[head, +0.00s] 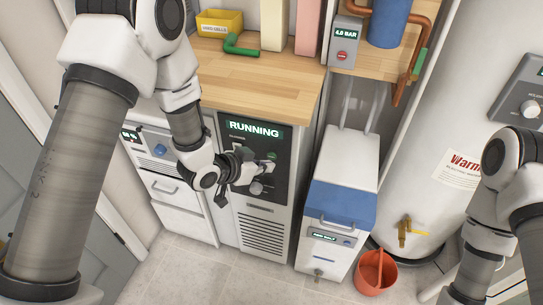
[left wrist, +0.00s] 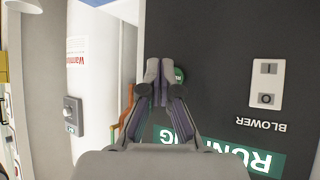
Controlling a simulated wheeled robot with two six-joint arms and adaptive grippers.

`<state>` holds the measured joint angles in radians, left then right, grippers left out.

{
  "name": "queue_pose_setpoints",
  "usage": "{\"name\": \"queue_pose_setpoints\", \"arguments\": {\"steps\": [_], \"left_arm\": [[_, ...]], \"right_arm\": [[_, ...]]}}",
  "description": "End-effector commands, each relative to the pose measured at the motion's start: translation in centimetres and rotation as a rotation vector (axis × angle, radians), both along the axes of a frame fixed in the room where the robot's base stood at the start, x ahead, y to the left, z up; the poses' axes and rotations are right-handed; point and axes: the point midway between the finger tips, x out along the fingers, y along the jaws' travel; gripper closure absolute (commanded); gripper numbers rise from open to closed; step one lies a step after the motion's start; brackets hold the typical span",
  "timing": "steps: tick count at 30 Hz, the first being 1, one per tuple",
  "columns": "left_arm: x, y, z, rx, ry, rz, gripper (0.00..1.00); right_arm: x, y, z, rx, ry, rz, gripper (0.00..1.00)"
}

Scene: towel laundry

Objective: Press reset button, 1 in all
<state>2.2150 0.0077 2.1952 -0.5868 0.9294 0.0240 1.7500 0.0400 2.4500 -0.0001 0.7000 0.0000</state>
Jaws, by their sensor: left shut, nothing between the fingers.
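My left gripper (head: 268,170) is shut and empty in front of a dark control panel (head: 284,181). A lit display (head: 254,129) on the panel reads "RUNNING". A round green button (head: 272,156) sits on the panel close by the fingertips. In the left wrist view the shut fingertips (left wrist: 159,70) are right beside the green button (left wrist: 180,75) and partly cover it. I cannot tell whether they touch it. No label reading "reset" is legible. My right arm shows at the right edge of the head view, but its gripper is out of frame.
A "BLOWER" switch (left wrist: 266,84) is on the panel. A grey box (head: 344,43) with a red button and "4.0 BAR" display stands above the wooden counter (head: 250,75). A white-and-blue unit (head: 341,205) and an orange bucket (head: 375,271) stand to the right.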

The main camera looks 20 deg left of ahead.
Motion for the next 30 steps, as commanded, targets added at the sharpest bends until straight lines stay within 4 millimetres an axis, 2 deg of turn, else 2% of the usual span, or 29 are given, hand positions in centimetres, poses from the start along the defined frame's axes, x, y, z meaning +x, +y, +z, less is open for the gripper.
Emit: {"name": "queue_pose_setpoints", "arguments": {"steps": [8,23,30], "left_arm": [[-0.1,0.0,0.0,0.000,0.000,0.000,1.00],[-4.7,0.2,-0.1,0.000,0.001,0.001,1.00],[-5.0,0.2,0.0,0.000,-0.001,0.001,1.00]], "right_arm": [[0.0,0.0,0.0,0.000,0.000,0.000,1.00],[0.0,0.0,-0.5,0.000,0.000,0.000,1.00],[0.0,0.0,-0.5,0.000,0.000,0.000,1.00]]}}
